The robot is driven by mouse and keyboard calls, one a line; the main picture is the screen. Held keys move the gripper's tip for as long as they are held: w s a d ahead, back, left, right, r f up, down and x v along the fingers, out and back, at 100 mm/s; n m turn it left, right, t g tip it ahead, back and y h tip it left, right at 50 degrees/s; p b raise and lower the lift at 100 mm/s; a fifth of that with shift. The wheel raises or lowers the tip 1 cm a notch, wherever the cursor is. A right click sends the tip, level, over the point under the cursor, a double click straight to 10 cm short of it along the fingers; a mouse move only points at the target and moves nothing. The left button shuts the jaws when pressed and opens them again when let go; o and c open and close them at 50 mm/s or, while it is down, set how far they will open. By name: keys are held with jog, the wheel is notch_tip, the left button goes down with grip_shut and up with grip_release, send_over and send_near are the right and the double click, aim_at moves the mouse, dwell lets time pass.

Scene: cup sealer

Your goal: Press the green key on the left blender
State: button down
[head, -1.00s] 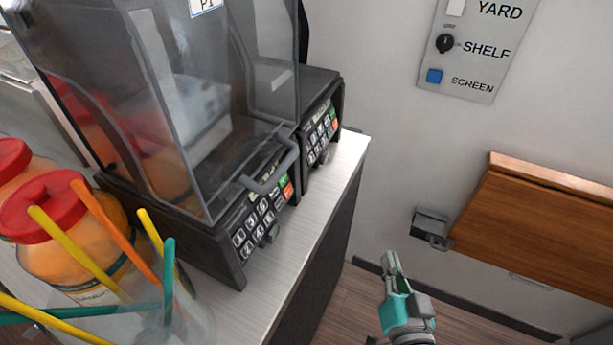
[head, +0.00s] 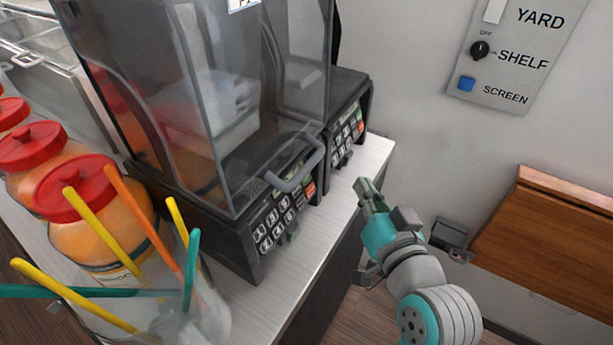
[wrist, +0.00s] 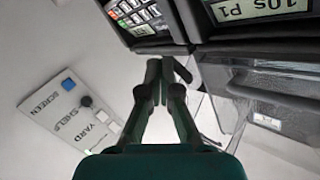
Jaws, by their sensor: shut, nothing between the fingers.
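The left blender (head: 190,205) is the nearer dark machine on the counter, under a clear cover with a grey handle. Its key panel (head: 275,222) faces front right. The green key (head: 306,179) is at the panel's upper right, above a red-orange key, partly shadowed by the handle. My gripper (head: 364,187) is shut and empty. It is over the counter's front edge, right of and apart from the left blender, below the right blender's keys. The wrist view shows its closed fingers (wrist: 160,72) near a keypad (wrist: 132,14); the left blender's green key cannot be made out there.
The right blender (head: 352,82) stands close beside the left one. Jars with red lids (head: 95,235) and a glass of straws (head: 200,310) occupy the near left. A wall switch panel (head: 510,55) and wooden flap (head: 550,235) are at right. A bare counter strip (head: 305,255) runs in front.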

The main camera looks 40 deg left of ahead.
jog(key=shift+s+a+f, duration=0.3)
jog(key=shift+a+f, duration=0.15)
jog(key=shift+a, duration=0.9)
jog(key=shift+s+a+f, duration=0.35)
jog(key=shift+a+f, duration=0.15)
jog(key=shift+a, duration=0.85)
jog(key=shift+s+a+f, duration=0.3)
jog(key=shift+a+f, duration=0.15)
jog(key=shift+a, duration=0.9)
jog(key=shift+s+a, duration=0.1)
jog(key=shift+a, duration=0.05)
jog(key=shift+a+f, duration=0.1)
jog(key=shift+a, duration=0.15)
jog(key=shift+s+a+f, duration=0.1)
jog(key=shift+a+f, duration=0.05)
jog(key=shift+a, duration=0.2)
jog(key=shift+d, duration=0.1)
jog(key=shift+d+r, duration=0.25)
jog(key=shift+d, duration=0.4)
jog(key=shift+w, duration=0.2)
jog(key=shift+w+d+r, duration=0.15)
jog(key=shift+d+r, duration=0.1)
jog(key=shift+d, duration=0.5)
jog(key=shift+w+d+r, duration=0.2)
jog(key=shift+d+r, duration=0.1)
jog(key=shift+d, duration=0.5)
jog(key=shift+w+d+r, duration=0.15)
jog(key=shift+d+r, duration=0.1)
jog(key=shift+d, duration=0.5)
